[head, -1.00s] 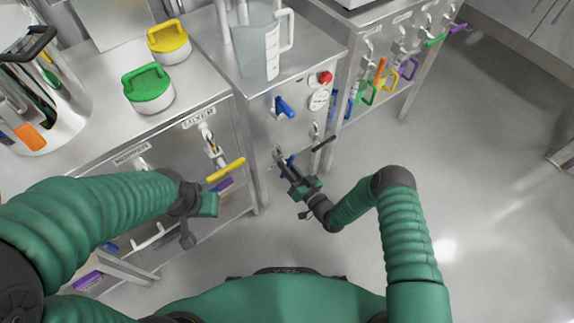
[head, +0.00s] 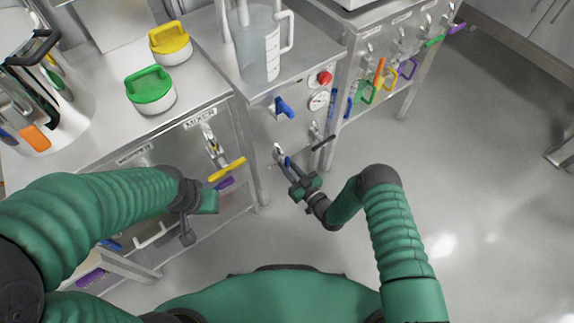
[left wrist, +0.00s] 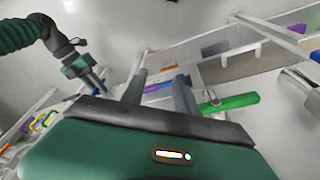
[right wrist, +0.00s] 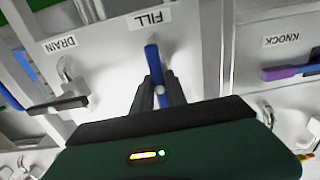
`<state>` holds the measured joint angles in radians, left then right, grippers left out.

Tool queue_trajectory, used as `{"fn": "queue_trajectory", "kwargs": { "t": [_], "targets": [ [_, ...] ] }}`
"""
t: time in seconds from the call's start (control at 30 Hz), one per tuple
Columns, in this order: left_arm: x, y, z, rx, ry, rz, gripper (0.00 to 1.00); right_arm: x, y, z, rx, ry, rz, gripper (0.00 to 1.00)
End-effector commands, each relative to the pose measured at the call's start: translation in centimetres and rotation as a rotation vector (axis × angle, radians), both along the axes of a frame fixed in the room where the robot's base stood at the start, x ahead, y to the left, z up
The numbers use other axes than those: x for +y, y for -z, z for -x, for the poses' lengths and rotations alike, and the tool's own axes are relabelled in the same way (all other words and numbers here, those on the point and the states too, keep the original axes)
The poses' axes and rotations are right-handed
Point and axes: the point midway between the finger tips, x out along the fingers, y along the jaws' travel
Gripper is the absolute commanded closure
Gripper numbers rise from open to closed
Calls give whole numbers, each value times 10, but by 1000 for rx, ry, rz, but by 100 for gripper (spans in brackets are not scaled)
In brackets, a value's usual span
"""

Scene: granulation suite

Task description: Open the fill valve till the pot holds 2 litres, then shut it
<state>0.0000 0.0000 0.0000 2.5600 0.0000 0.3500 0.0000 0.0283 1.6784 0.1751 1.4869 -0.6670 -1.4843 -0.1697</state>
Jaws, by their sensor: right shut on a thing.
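The fill valve's blue lever (right wrist: 152,58) hangs below the upside-down FILL label in the right wrist view. My right gripper (right wrist: 161,82) is shut on it, with a finger on either side. In the head view the lever (head: 288,161) and my right gripper (head: 292,168) are on the front of the middle cabinet. The clear pot (head: 259,50), with a handle and marks on its side, stands on that cabinet; I cannot make out its level. My left gripper (left wrist: 160,82) is open and empty, its fingers apart, near a green handle (left wrist: 228,102).
The black drain lever (head: 323,142) is right of the fill lever. Above are another blue handle (head: 285,107), a gauge (head: 319,100) and a red button (head: 325,78). A yellow mixer handle (head: 227,169) is at left. Open floor lies to the right.

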Motion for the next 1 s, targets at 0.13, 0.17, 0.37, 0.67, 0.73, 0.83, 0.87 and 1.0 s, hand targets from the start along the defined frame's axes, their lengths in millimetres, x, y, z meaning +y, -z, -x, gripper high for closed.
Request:
{"fn": "queue_trajectory", "kwargs": {
  "t": [0.13, 0.17, 0.37, 0.67, 0.73, 0.83, 0.87, 1.0],
  "targets": [
    [0, 1, 0, 0, 0, 0, 64, -1, 7, 4, 17, -1, 7, 100],
    [0, 1, 0, 0, 0, 0, 64, -1, 7, 4, 17, -1, 7, 100],
    [0, 1, 0, 0, 0, 0, 64, -1, 6, 3, 14, -1, 6, 68],
    [0, 0, 0, 0, 0, 0, 64, 0, 2, 2, 6, 0, 1, 60],
    [0, -1, 0, 0, 0, 0, 64, -1, 1, 3, 6, 0, 1, 60],
    [0, -6, 0, 0, 0, 0, 64, -7, 0, 10, 7, 1, 2, 60],
    [0, -9, 0, 0, 0, 0, 64, -10, -1, 14, 8, 1, 1, 60],
    [0, -24, 0, 0, 0, 0, 64, -31, -2, 44, 11, 2, 2, 60]
  ]
}}
